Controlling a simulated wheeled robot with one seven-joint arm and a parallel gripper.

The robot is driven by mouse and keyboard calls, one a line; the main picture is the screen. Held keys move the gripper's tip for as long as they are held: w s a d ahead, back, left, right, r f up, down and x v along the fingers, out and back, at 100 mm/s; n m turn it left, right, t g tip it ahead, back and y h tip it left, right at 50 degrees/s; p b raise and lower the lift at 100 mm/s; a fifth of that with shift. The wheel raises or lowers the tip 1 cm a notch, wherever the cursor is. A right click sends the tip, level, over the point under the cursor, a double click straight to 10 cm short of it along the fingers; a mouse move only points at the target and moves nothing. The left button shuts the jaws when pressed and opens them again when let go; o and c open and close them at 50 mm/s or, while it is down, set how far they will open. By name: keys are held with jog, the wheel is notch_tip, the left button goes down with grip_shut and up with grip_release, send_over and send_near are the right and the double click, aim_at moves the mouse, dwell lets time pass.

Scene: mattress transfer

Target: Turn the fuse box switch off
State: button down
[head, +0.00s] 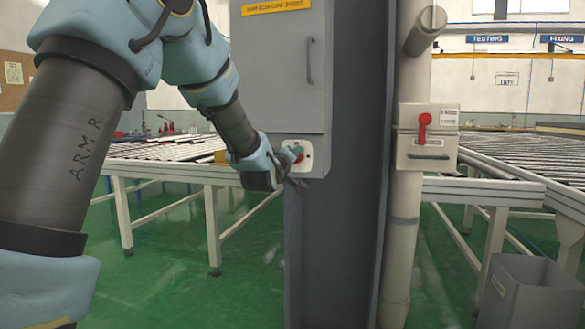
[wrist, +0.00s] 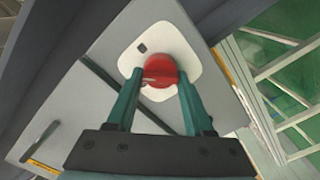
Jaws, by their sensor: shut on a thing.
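The grey fuse box (head: 280,85) is mounted on a dark steel column in the middle of the head view. A white plate (head: 308,166) with a red rotary switch (head: 299,157) sits at its lower part. My gripper (head: 296,153) reaches it from the left. In the wrist view the red switch (wrist: 159,70) lies between the two green fingertips of my gripper (wrist: 160,78), which are shut on its sides. The white plate (wrist: 182,52) shows around it. The switch's setting cannot be read, as the fingers cover part of it.
A smaller grey box (head: 427,150) with a red lever (head: 424,126) is on the pale pipe (head: 403,215) at right. Roller tables (head: 165,170) stand behind on both sides. A grey bin (head: 530,293) is at lower right. The green floor (head: 240,265) is open at left.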

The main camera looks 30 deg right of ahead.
jog(key=n+b, duration=0.2)
jog(key=n, duration=0.2)
jog(key=n+b, duration=0.3)
jog(key=n, duration=0.1)
jog(key=shift+w+a+f+n, duration=0.1)
jog(key=shift+f+n, duration=0.1)
jog(key=shift+n, duration=0.2)
dwell(0.4)
jog(key=shift+c, duration=1.4)
grip_release()
jog(key=v, duration=1)
jog(key=shift+s+a, duration=0.25)
jog(key=shift+s, duration=0.1)
